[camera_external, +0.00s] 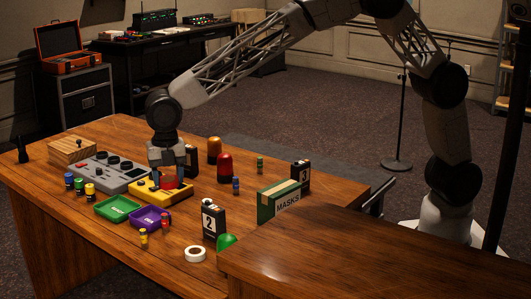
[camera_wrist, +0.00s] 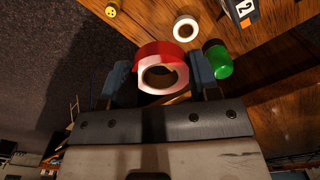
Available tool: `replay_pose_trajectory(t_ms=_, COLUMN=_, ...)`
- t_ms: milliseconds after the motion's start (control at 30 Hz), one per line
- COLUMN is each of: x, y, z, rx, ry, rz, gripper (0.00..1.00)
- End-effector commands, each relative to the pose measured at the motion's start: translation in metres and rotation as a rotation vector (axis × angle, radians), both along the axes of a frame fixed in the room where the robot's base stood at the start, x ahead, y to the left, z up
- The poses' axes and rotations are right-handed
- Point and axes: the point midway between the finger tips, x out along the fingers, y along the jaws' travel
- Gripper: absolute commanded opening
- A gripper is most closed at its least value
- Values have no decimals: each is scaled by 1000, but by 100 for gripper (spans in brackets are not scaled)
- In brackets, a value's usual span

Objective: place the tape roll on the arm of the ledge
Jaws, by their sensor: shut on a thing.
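My gripper (camera_external: 172,172) is shut on a red and white tape roll (camera_wrist: 160,52), held between its two fingers in the wrist view. The roll's open centre faces the wrist camera. In the external view its red side shows between the fingertips, in line with a yellow box (camera_external: 147,191); I cannot tell the height between them. A second, white tape roll (camera_external: 195,254) lies flat on the desk near the front edge; it also shows in the wrist view (camera_wrist: 186,27). A raised wooden ledge (camera_external: 370,245) stands at the front right. I cannot make out its arm.
Green and purple trays (camera_external: 150,217), several small coloured figures and a grey control box (camera_external: 110,171) are at the left. A MASKS box (camera_external: 279,201) stands beside the ledge.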

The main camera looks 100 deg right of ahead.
Motion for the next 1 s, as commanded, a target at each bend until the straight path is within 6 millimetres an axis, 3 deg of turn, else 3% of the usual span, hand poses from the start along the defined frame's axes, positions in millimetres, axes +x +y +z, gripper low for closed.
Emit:
replay_pose_trajectory(t_ms=100, x=0, y=0, z=30, rx=1, ry=-3, rz=0, gripper=33)
replay_pose_trajectory(t_ms=300, x=-2, y=3, z=67, rx=0, ry=0, rz=5, gripper=33)
replay_pose_trajectory(t_ms=667, x=-46, y=65, z=71, rx=0, ry=-1, rz=140, gripper=33)
replay_pose_trajectory(t_ms=1000, x=-117, y=141, z=77, rx=0, ry=0, rz=331, gripper=33)
